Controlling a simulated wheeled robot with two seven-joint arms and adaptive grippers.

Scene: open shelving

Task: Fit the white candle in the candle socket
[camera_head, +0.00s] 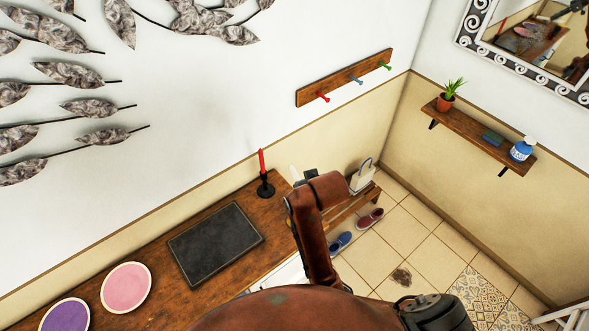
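A narrow whitish upright shape (295,174), possibly the white candle, shows at the far end of the wooden bench, just left of my bent reddish-brown arm. A small dark grey piece next to it is mostly hidden by that arm, and I cannot tell what it is. A red candle (262,161) stands upright in a black candle holder (265,187) on the wooden bench top (215,208). I see no clearly empty candle socket.
A dark slab (216,243), a pink plate (126,288) and a purple plate (66,317) lie on the bench. A white holder (362,177) stands at its far end. Shoes (369,218) are on the tiled floor. A wall shelf (470,131) holds a plant and a blue-white bottle.

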